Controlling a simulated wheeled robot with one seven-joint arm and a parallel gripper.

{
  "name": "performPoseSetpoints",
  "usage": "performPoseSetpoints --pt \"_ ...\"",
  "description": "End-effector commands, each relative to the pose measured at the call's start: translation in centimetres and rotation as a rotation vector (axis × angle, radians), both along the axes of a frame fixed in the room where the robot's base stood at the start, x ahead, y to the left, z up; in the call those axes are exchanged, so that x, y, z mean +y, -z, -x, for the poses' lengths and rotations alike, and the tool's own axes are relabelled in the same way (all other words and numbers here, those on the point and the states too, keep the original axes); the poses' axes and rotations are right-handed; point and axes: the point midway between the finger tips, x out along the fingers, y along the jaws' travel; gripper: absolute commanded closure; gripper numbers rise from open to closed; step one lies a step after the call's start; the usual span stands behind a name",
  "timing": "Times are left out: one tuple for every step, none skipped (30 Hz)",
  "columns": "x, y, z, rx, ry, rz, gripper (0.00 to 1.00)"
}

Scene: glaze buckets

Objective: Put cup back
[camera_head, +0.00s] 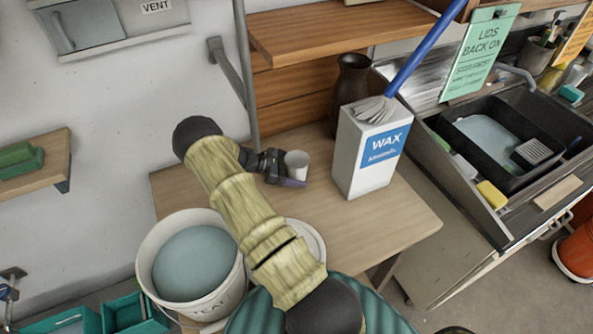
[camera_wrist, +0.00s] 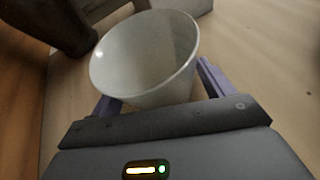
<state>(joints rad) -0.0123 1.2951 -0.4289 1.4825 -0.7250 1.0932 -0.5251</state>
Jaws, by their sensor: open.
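A small white cup (camera_head: 296,161) stands on the wooden table (camera_head: 390,213), left of the wax box. It also shows large in the wrist view (camera_wrist: 146,58), where I look into its open, empty-looking mouth. My gripper (camera_head: 288,168) is at the cup, with its purple fingers on either side of it. In the wrist view the fingers (camera_wrist: 158,88) are apart, and a gap shows beside the right finger. The lower part of the cup is hidden by the gripper. I cannot tell whether the left finger touches it.
A white wax box (camera_head: 365,155) with a blue-handled brush (camera_head: 412,58) stands close right of the cup. A dark vase (camera_head: 352,80) is behind. A wooden shelf (camera_head: 345,38) hangs above. A bucket (camera_head: 225,288) of blue-grey glaze stands front left. The table's right part is clear.

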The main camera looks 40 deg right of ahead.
Motion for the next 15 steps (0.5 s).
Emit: performPoseSetpoints --pt "0.0 -0.1 0.0 0.0 0.0 0.0 0.2" --pt "0.0 -0.1 0.0 0.0 0.0 0.0 0.2" --pt "0.0 -0.3 0.0 0.0 0.0 0.0 0.2" --pt "0.0 -0.4 0.0 0.0 0.0 0.0 0.2" --pt "0.2 -0.4 -0.1 -0.001 -0.001 -0.001 0.2" --pt "0.5 -0.4 -0.4 -0.001 -0.002 0.0 0.2" --pt "0.8 -0.5 -0.6 -0.002 -0.002 0.0 0.2" --pt "1.1 -0.6 -0.8 -0.002 -0.002 0.001 0.2" --pt "1.6 -0.8 -1.2 -0.003 -0.004 -0.001 0.2" --pt "2.1 -1.0 -1.5 -0.003 -0.004 -0.001 0.2" --pt "2.5 -1.2 -1.8 -0.003 -0.005 -0.001 0.2" --pt "3.1 -1.5 -2.2 -0.003 -0.006 -0.001 0.2" --pt "3.6 -1.7 -2.6 -0.004 -0.006 0.0 0.2" --pt "4.1 -1.9 -2.9 -0.005 -0.008 -0.001 0.2" --pt "4.7 -2.2 -3.3 -0.003 -0.007 -0.001 0.2"
